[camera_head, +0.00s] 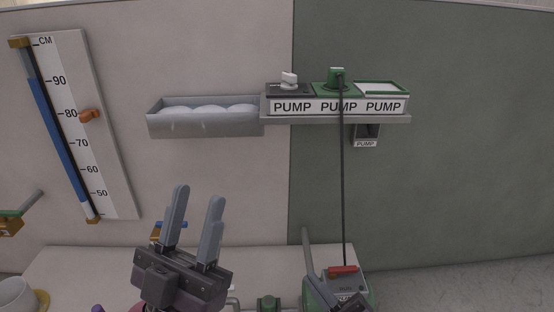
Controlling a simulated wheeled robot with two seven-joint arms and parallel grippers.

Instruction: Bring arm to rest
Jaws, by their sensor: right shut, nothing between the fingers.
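My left gripper (194,204) is at the lower middle-left, its two grey-blue fingers pointing up and apart with nothing between them. It is in front of the wall, below the grey trough. My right gripper (305,232) is at the lower middle; its fingers show as one narrow grey bar, shut and empty. It is beside a green box with a red bar (343,270) and partly covers it. Most of the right hand is cut off by the lower edge.
A wall shelf (390,119) carries three bays labelled PUMP; a cable runs from the green plug (337,79) down to the green box. A grey trough (205,128) adjoins it. A CM gauge (108,130) is at left. A white cup (16,295) stands lower left.

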